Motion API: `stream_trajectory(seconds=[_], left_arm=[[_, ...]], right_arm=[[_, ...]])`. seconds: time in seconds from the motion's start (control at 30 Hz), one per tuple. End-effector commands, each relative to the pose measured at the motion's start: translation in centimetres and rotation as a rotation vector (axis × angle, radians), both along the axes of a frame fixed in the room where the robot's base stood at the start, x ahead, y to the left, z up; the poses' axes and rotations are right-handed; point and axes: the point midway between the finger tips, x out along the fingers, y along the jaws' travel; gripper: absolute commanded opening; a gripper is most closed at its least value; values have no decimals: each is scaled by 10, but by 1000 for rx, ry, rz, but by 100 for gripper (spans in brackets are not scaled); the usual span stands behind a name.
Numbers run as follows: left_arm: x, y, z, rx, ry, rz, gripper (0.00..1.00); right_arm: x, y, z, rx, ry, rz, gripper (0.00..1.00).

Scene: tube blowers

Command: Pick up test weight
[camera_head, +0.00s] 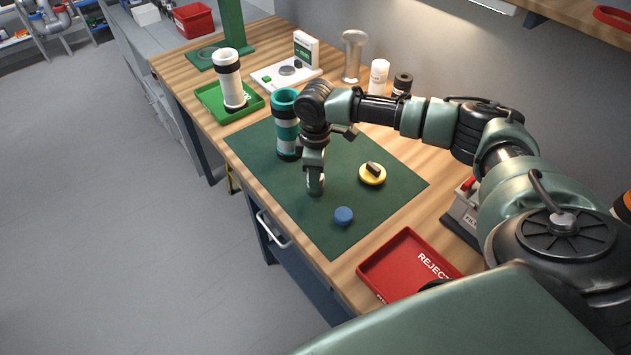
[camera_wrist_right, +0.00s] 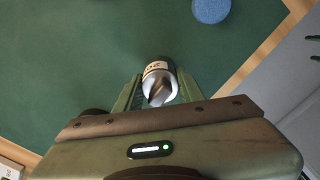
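The test weight (camera_wrist_right: 160,82) is a small metal cylinder with a pale printed label. In the right wrist view it sits between the two fingers of my right gripper (camera_wrist_right: 160,88), close to both. Whether the fingers press on it cannot be told. In the head view my right gripper (camera_head: 315,184) points down low over the green mat (camera_head: 275,185), and it hides most of the weight. My left gripper is not in view.
A blue cap (camera_head: 343,215) and a yellow disc (camera_head: 372,174) lie right of my gripper. A teal tube (camera_head: 286,125) stands behind it. A green tray (camera_head: 212,102) holds a white tube (camera_head: 229,80). A red reject tray (camera_head: 392,262) lies in front.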

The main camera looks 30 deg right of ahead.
Motion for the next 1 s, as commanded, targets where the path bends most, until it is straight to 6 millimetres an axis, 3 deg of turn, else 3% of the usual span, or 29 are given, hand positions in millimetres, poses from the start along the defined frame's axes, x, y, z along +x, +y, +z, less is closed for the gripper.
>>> stream_trajectory(seconds=[0.37,0.57,0.77,1.0], left_arm=[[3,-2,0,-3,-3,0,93],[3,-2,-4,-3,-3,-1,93],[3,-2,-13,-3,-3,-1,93],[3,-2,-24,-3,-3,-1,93]], right_arm=[[1,0,2,0,-1,0,0],[1,0,18,0,-4,-1,0],[2,0,59,1,-8,1,0],[2,1,131,1,-9,1,0]])
